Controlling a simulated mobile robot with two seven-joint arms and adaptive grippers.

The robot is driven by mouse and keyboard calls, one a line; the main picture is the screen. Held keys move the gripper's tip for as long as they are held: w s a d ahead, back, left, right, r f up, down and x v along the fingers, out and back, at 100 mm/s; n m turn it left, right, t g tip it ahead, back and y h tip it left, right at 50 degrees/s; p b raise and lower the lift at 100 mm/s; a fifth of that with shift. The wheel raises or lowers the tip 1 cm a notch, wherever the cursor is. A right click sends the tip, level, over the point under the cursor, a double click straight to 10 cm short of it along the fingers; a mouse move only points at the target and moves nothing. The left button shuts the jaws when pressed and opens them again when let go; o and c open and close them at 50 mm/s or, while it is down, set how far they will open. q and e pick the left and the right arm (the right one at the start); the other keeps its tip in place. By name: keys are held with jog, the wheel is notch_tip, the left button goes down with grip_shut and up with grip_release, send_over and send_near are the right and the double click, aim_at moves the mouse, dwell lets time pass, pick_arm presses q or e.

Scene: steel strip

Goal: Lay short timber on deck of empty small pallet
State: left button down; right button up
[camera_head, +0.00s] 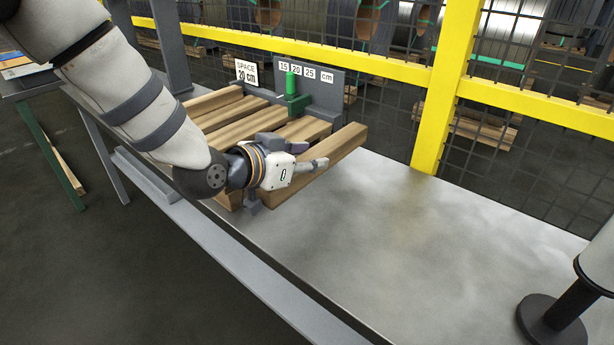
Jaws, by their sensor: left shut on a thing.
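The small pallet (238,127) is a set of several light-brown wooden slats at the far left end of the steel table. A short timber (345,147), a square brown beam, lies along its right side, roughly parallel to the slats. My left gripper (318,164) reaches over the pallet from the left and is shut on this timber. The gripper and wrist hide the timber's near part and some of the slats. I cannot tell whether the timber touches the pallet.
A grey plate with 15, 20, 25 cm labels (307,75) and a green marker (291,92) stands behind the pallet, beside a "SPACE 20 cm" sign (246,73). A yellow-railed mesh fence (445,90) runs behind. The steel tabletop (420,240) is clear in the middle.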

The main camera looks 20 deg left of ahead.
pick_arm(q)
send_over(314, 197)
jog(key=s, duration=0.2)
jog(key=f, duration=0.2)
jog(key=f+b, duration=0.1)
jog(key=f, duration=0.1)
jog(key=shift+w+f, duration=0.2)
jog(key=shift+f, duration=0.15)
jog(key=shift+w+f, duration=0.35)
jog(key=shift+w, duration=0.2)
jog(key=shift+w+f+b, duration=0.15)
jog(key=shift+f+b, duration=0.05)
jog(key=shift+f, duration=0.75)
jog(key=shift+w+f+b, duration=0.1)
jog(key=shift+f+b, duration=0.1)
jog(key=shift+f, duration=0.7)
jog(key=c, duration=1.1)
grip_release()
pick_arm(e)
jog(key=shift+g, duration=0.5)
jog(key=s+f, duration=0.3)
jog(key=shift+d, duration=0.1)
